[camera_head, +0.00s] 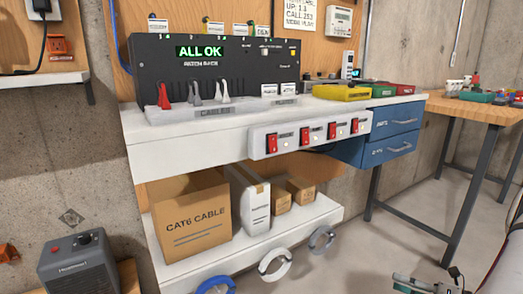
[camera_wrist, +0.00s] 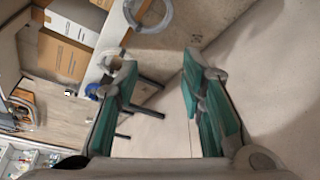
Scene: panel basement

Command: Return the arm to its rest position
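My gripper (camera_wrist: 158,72) shows in the wrist view with its two teal-padded fingers spread apart. Nothing is between them. Beyond the fingers lie the bare floor and the edge of a white shelf, tilted in this view. In the head view only a small part of what looks like my arm shows at the bottom right edge. The whole arm's pose is hidden.
A white bench (camera_head: 190,150) carries a black panel (camera_head: 220,72) reading "ALL OK". A red switch strip (camera_head: 310,134) runs along its front. Boxes (camera_head: 190,215) stand on the lower shelf, with cable coils (camera_head: 274,263) at its edge. A wooden table (camera_head: 470,107) stands at right.

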